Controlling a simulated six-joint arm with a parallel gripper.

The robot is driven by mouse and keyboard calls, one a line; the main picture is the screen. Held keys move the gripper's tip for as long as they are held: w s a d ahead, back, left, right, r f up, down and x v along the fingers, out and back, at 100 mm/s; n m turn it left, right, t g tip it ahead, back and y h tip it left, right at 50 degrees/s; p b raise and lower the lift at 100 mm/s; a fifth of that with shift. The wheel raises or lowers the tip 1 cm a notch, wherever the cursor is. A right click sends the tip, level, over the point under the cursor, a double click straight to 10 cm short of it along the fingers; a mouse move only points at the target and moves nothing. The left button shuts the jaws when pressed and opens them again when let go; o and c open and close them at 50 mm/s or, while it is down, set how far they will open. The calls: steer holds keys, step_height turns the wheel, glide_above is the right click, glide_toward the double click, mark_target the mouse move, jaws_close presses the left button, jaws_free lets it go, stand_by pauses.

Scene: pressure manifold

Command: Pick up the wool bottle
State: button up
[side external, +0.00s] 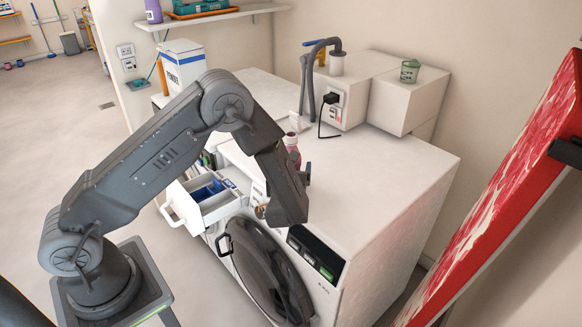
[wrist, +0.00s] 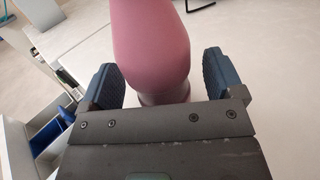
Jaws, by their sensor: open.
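A pink bottle, likely the wool bottle (side external: 292,142), stands on the white top of the washing machine, partly hidden behind my arm in the side view. In the wrist view the bottle (wrist: 151,45) fills the upper middle, with its far part cut off by the frame edge. My gripper (wrist: 163,84) is open, with one dark blue finger pad on each side of the bottle. Gaps show between the pads and the bottle.
An open drawer (side external: 208,203) with a blue insert sticks out of the washing machine's front, left of my wrist. A white box with a black plug (side external: 331,98) stands behind. A green cup (side external: 410,70) sits on another box. The machine top (side external: 380,165) is clear to the right.

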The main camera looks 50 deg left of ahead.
steer(key=shift+w+a, duration=0.2)
steer(key=shift+a, duration=0.05)
steer(key=shift+c, duration=0.4)
steer(key=c, duration=1.1)
steer(key=shift+r, duration=0.25)
